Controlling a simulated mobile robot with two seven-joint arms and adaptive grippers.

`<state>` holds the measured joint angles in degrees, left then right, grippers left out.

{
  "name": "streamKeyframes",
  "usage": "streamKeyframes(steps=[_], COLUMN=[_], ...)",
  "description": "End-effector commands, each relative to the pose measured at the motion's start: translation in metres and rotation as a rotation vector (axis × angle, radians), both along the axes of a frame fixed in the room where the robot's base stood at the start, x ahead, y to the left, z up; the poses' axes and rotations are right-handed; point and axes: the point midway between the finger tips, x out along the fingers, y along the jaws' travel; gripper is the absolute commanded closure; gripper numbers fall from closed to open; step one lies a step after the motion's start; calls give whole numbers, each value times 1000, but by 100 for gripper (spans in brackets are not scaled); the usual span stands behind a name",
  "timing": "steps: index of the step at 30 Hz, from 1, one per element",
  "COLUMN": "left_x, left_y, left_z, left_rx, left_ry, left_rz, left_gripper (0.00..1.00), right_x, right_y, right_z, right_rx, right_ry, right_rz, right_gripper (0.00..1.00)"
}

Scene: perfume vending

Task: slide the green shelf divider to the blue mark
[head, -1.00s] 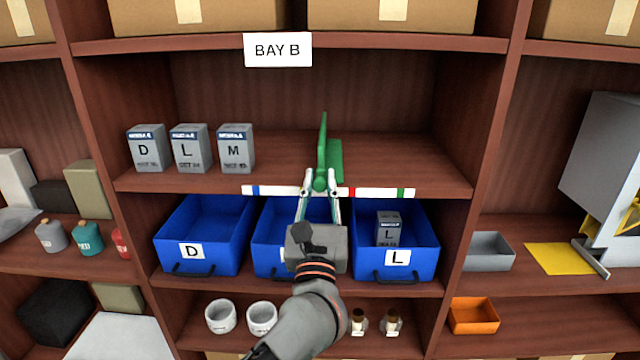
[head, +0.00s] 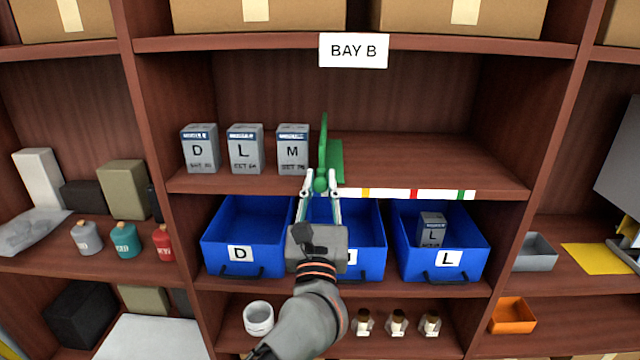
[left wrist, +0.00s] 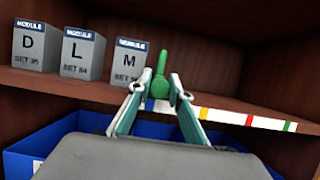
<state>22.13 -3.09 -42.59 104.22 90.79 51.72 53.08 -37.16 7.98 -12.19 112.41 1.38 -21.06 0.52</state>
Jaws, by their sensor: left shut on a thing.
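The green shelf divider (head: 323,150) stands upright on the middle shelf of Bay B, just right of the box marked M. My left gripper (head: 320,188) is shut on the divider's round front knob, which also shows in the left wrist view (left wrist: 160,85). A white strip (head: 390,192) on the shelf's front edge shows a yellow mark (head: 365,192), a red mark (head: 413,194) and a green mark (head: 460,195), all right of the divider. My right gripper is not in view.
Boxes marked D (head: 200,150), L (head: 245,150) and M (head: 292,150) stand left of the divider, with a narrow gap to M. The shelf right of the divider (head: 430,160) is clear. Blue bins (head: 440,262) sit below.

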Motion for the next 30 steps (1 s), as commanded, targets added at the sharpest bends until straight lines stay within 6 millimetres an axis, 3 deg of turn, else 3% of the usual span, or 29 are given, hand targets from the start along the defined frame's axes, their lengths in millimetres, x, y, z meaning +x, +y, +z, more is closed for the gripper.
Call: streamKeyframes(steps=[19,20,21,30], left_x=[0,0,0,0], left_y=[0,0,0,0], left_z=[0,0,0,0], left_rx=[-1,-1,-1,-1], left_ry=[1,1,1,0], left_rz=[0,0,0,0], left_gripper=[100,73,64,64], right_x=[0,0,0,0], right_y=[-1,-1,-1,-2], right_z=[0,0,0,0], right_rx=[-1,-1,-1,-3], right_ry=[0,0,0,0], right_rz=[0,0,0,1], right_gripper=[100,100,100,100])
